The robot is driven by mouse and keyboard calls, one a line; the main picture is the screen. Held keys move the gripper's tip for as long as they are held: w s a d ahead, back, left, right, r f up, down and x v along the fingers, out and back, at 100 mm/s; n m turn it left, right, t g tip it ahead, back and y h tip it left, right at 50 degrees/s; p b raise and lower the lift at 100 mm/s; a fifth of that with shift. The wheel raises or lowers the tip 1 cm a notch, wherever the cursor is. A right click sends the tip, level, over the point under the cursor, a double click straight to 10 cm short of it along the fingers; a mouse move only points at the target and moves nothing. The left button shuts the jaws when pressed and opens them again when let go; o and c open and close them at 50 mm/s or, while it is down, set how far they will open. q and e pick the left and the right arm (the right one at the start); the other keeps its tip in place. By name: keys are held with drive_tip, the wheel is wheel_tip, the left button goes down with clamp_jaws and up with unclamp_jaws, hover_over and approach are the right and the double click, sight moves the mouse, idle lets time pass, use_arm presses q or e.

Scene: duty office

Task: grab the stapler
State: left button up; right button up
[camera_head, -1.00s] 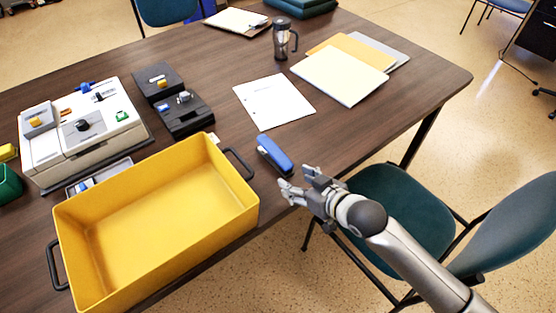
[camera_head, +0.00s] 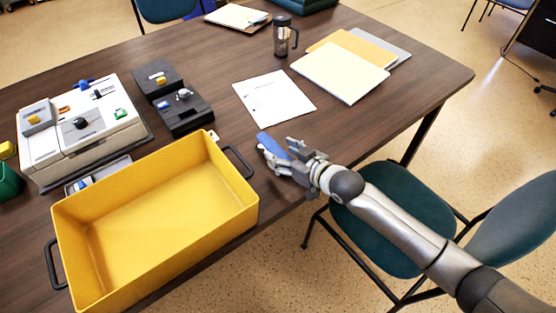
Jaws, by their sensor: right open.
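The blue stapler (camera_head: 268,142) lies on the dark wooden table to the right of the yellow bin. My right gripper (camera_head: 277,150) is open at the stapler, with one finger on its left side and the other on its right. The fingers hide the stapler's near part. I cannot tell whether they touch it. My left gripper is not in view.
A yellow bin (camera_head: 62,222) with black handles stands at the table's front edge, close left of my right gripper. A paper sheet (camera_head: 273,98) lies beyond the stapler. Folders (camera_head: 338,75) and a dark mug (camera_head: 281,38) stand further back. A teal chair (camera_head: 395,190) is below the arm.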

sight(277, 149)
drive_tip(key=shift+r+x, duration=0.2)
drive_tip(key=shift+x, duration=2.25)
drive_tip(key=shift+c, duration=0.5)
clamp_jaws()
